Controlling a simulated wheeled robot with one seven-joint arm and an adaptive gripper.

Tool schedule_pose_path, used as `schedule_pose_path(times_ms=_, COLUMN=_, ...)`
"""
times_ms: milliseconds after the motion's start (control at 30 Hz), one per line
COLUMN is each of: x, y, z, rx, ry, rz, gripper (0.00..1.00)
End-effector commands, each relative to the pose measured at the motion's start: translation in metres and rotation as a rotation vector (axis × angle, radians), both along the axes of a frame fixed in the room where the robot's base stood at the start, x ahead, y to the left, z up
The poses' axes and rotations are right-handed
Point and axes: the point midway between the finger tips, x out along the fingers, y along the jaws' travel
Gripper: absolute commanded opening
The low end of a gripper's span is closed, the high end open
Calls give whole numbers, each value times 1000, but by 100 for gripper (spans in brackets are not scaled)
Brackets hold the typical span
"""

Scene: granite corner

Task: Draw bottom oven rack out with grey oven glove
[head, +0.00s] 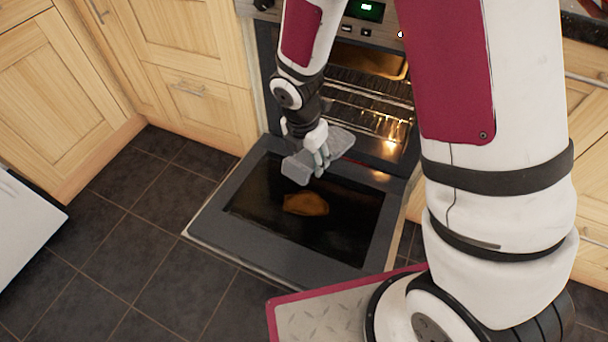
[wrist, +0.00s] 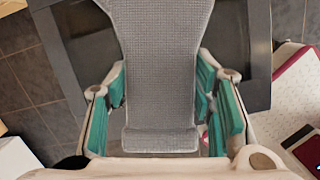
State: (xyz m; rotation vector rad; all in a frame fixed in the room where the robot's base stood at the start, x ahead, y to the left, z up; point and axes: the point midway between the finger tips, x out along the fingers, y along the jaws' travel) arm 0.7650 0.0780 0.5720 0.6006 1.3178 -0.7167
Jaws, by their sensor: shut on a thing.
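My gripper (head: 318,160) is shut on the grey oven glove (head: 297,168), above the inner end of the lowered oven door. In the wrist view the glove (wrist: 163,60) is a grey textured cloth between the green-padded fingers. It spreads out beyond them and hides what lies straight below. The oven (head: 392,155) is open, with wire racks inside. The lower rack (head: 372,108) shows only partly behind my arm and glove. The glove appears apart from the racks.
The oven door (head: 245,225) lies lowered, with dark glass and an orange-brown patch (head: 306,204), perhaps a reflection. A yellowish tray (head: 372,60) is high in the oven. Wooden cabinets (head: 190,110) stand at left. Dark floor tiles (head: 130,215) are clear; a white object (head: 25,225) is at far left.

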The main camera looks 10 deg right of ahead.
Motion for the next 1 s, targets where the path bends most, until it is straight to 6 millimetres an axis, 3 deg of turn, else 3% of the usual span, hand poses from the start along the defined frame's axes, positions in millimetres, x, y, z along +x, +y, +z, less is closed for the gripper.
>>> schedule_pose_path(times_ms=100, x=-1, y=6, z=-15, rx=10, ry=7, rz=122, gripper=11)
schedule_pose_path(times_ms=367, x=-2, y=11, z=-20, rx=14, ry=17, rz=229, gripper=11)
schedule_pose_path(times_ms=1000, x=48, y=-26, z=-29, rx=14, ry=17, rz=226, gripper=11)
